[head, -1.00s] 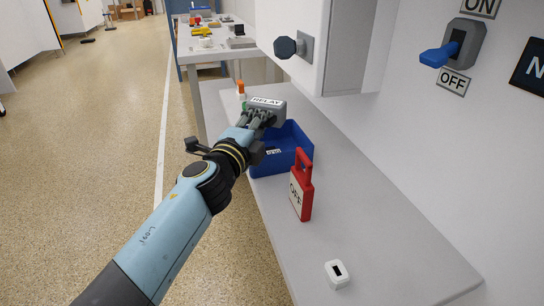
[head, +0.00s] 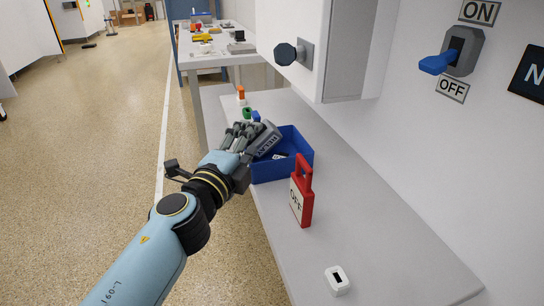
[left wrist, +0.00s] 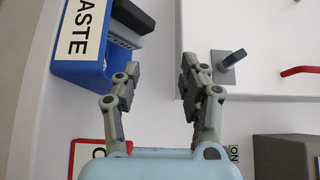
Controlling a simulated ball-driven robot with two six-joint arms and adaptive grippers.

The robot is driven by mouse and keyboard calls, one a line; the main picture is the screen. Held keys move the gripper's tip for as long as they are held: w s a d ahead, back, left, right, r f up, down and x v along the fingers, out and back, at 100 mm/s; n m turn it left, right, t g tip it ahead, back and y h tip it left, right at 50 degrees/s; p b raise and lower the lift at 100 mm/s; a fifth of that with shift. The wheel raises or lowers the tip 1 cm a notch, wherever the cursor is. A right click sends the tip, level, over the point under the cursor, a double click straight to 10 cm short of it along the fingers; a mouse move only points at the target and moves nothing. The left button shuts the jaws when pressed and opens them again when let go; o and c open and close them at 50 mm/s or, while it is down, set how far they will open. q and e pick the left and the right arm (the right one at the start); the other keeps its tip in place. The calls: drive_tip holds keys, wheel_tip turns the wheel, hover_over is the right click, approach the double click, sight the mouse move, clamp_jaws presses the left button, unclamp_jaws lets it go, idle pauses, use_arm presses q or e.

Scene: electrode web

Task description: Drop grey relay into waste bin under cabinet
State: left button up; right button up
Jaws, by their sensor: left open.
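The grey relay (head: 265,139) shows tilted at the left side of the blue waste bin (head: 302,160), partly behind my fingers in the head view. My left gripper (head: 247,133) is open beside it, over the bin's left edge. In the left wrist view the relay (left wrist: 127,42) lies at the bin's mouth, clear of the spread fingers (left wrist: 160,75); the bin's wall (left wrist: 75,68) carries a WASTE label. I cannot tell whether the relay rests in the bin or is still dropping. The cabinet (head: 292,22) hangs above. My right gripper is not in view.
A white block (head: 337,280) lies near the bench's front. Small orange (head: 241,93) and green (head: 247,113) pieces are behind the bin. A blue lever (head: 438,63) juts from the wall. The bench front right is clear.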

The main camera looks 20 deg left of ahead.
use_arm(q)
drive_tip(key=s, duration=0.6)
drive_tip(key=s+a+f+n+g, duration=0.25)
drive_tip(key=s+f, duration=0.35)
drive_tip(key=f, duration=0.6)
drive_tip(key=s+a+f+n+g+y, duration=0.15)
drive_tip(key=s+f+n+g, duration=0.35)
drive_tip(key=f, duration=0.6)
drive_tip(key=s+a+f+g, duration=0.25)
drive_tip(key=s+f, duration=0.55)
drive_tip(key=f, duration=0.4)
drive_tip(key=s+a+f+n+g, duration=0.1)
drive_tip(key=s+f+n+g, duration=0.1)
drive_tip(key=s, duration=0.8)
drive_tip(key=s+a+f+n+g, duration=0.2)
drive_tip(key=s+f+n, duration=0.3)
drive_tip(key=s, duration=0.5)
drive_tip(key=s+a+f+n+g, duration=0.1)
drive_tip(key=s+f+n+g, duration=0.2)
drive_tip(key=s+f, duration=0.3)
drive_tip(key=s+n, duration=0.1)
drive_tip(key=s, duration=0.2)
drive_tip(key=shift+s+a+g, duration=0.3)
drive_tip(key=shift+s+a, duration=0.1)
drive_tip(key=shift+y, duration=0.25)
drive_tip(key=shift+c, duration=0.5)
